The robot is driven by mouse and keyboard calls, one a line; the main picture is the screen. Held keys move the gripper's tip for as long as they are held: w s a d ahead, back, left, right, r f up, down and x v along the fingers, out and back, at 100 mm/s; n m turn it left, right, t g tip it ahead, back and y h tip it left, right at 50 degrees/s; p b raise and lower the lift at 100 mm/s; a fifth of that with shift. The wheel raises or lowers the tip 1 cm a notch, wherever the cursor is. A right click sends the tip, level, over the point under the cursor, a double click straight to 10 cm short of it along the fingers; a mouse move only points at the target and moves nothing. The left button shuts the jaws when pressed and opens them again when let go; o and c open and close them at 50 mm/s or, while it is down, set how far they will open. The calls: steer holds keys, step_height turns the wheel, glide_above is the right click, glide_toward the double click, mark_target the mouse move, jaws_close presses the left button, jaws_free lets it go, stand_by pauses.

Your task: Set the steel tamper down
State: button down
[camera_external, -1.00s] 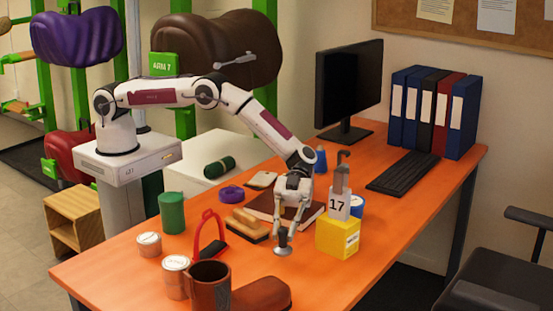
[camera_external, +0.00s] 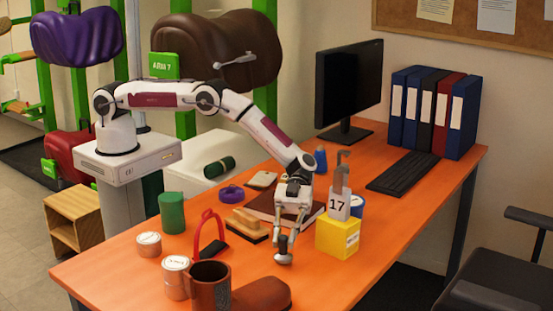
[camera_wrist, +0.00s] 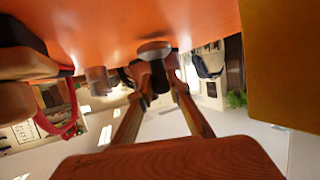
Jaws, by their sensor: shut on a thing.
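The steel tamper (camera_external: 284,258) is upright below my gripper (camera_external: 283,239), with its round base down over the orange table. My gripper points down and is shut on the tamper's upper part. The base is at or very close to the table top; I cannot tell if it touches. In the wrist view the tamper's round steel base (camera_wrist: 153,48) shows beyond the fingers of my gripper (camera_wrist: 158,78), close against the orange surface.
A yellow block (camera_external: 338,239) with a "17" tag stands close on the right. A wooden brush (camera_external: 247,225) and red-looped tool (camera_external: 207,236) lie to the left. A brown mug (camera_external: 210,287) and brown leather-like piece (camera_external: 262,296) are in front.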

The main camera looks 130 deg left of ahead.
steer(key=shift+s+f, duration=0.1)
steer(key=shift+f, duration=0.25)
steer(key=shift+f, duration=0.25)
steer(key=c, duration=1.9)
jaws_free()
steer(key=shift+s+f, duration=0.1)
steer(key=shift+s, duration=0.05)
steer(key=shift+a+r, duration=0.1)
steer(key=shift+r, duration=0.55)
steer(key=v, duration=1.2)
steer(key=shift+r, duration=0.25)
steer(key=shift+w, duration=0.2)
